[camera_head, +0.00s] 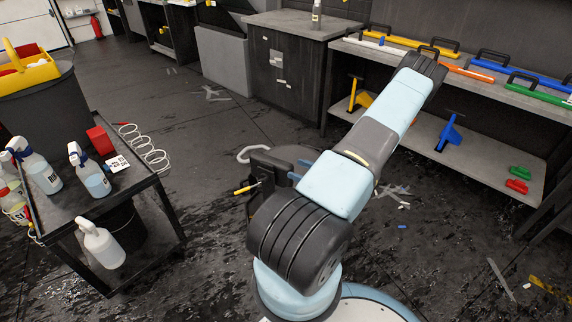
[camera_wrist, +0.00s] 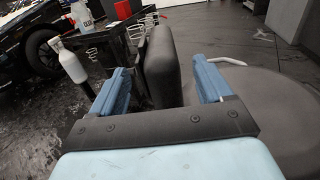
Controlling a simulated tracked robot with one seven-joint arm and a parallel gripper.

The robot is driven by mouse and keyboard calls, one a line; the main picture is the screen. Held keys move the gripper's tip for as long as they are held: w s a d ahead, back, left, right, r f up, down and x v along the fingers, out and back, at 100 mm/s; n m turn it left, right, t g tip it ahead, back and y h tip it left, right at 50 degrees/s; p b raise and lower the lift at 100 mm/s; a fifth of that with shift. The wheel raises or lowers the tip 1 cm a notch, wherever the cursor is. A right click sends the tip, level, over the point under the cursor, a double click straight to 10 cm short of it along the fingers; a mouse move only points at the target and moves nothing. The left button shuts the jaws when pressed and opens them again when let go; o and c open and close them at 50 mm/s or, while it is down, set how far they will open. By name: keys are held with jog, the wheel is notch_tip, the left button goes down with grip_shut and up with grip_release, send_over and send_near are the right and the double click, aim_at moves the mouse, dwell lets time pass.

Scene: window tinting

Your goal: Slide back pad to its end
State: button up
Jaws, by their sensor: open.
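The back pad (camera_wrist: 160,68) is a thick black upright cushion in the middle of the wrist view. My gripper (camera_wrist: 160,84) is open, with one blue finger to the left of the pad and one to the right. A gap shows between each finger and the pad, so neither clearly touches it. The pad's lower part is hidden behind the gripper's dark palm. A wide dark grey seat (camera_wrist: 262,112) lies to the right. In the head view the black stool (camera_head: 268,168) is beside my arm, which partly covers it and hides most of my gripper.
A black cart (camera_head: 128,190) with spray bottles (camera_head: 88,170), a red box (camera_head: 100,140) and a coiled white cable (camera_head: 152,155) stands left. A shelf bench (camera_head: 478,118) with coloured tools is on the right. The floor between cart and back cabinet is mostly clear.

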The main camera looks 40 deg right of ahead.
aim_at(284, 163)
jog(key=x, duration=0.6)
jog(key=shift+w+a, duration=0.15)
jog(key=shift+w, duration=0.2)
